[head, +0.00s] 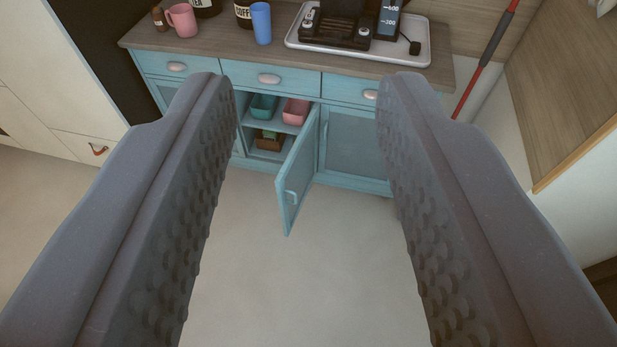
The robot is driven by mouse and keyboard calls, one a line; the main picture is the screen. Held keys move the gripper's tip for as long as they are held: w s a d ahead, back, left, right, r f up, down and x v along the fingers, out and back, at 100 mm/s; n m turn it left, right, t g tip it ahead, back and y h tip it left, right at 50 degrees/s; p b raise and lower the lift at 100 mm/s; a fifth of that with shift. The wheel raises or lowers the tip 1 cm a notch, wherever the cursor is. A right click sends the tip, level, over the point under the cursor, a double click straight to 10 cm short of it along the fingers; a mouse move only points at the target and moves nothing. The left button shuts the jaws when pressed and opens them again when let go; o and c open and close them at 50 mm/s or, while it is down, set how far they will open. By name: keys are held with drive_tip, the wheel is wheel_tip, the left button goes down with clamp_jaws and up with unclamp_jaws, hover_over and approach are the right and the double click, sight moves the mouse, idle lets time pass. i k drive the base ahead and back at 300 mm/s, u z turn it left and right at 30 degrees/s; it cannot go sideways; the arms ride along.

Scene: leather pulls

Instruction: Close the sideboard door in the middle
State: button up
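The blue sideboard (346,183) stands ahead with a wood top. The right door (350,143) looks shut. The left door is mostly hidden by my left finger. My gripper (306,90) is open and empty, its two grey fingers wide apart, well short of the door.
On the sideboard top are a pink mug (182,20), a blue cup (261,23), jars and a white tray (420,48) with dark equipment. A white cabinet (50,90) stands at left. A red-and-grey pole (487,58) leans at right. The floor (300,280) before the door is clear.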

sight(298, 171)
drive_tip(key=z, duration=0.05)
drive_tip(key=i, duration=0.95)
drive_tip(key=u, duration=0.1)
